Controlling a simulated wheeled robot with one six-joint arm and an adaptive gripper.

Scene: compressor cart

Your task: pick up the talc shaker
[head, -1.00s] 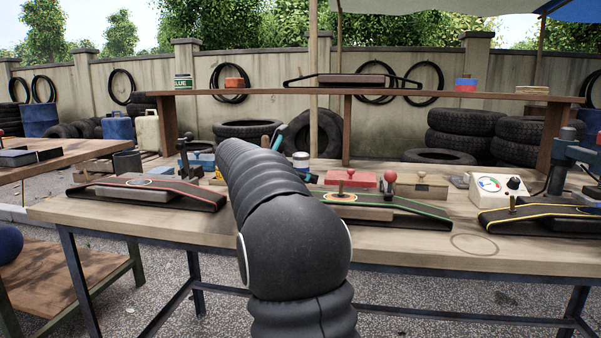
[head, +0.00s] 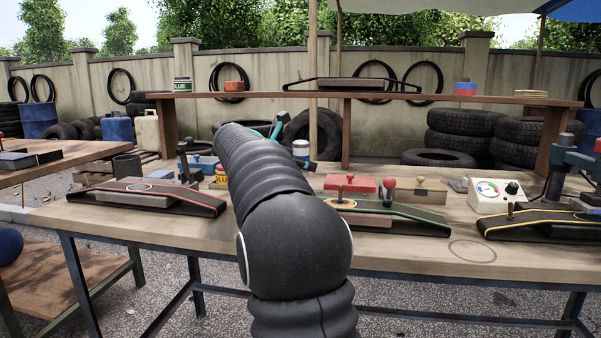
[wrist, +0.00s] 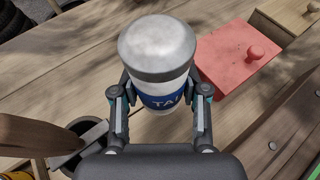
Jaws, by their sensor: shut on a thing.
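The talc shaker (wrist: 160,85) is white with a blue band lettered "TA..." and a silver-grey domed cap. In the wrist view it stands between the two fingers of my gripper (wrist: 160,98), which is shut on its sides. In the head view the shaker (head: 301,148) shows just right of my arm, over the back of the workbench, and looks raised above the bench top. My arm hides most of the gripper there.
A red box with a knob (head: 350,184) and a wooden block (head: 418,190) sit right of the shaker on the bench (head: 420,254). A shelf (head: 440,98) runs above the back. A green-edged black ramp (head: 400,216) lies in front.

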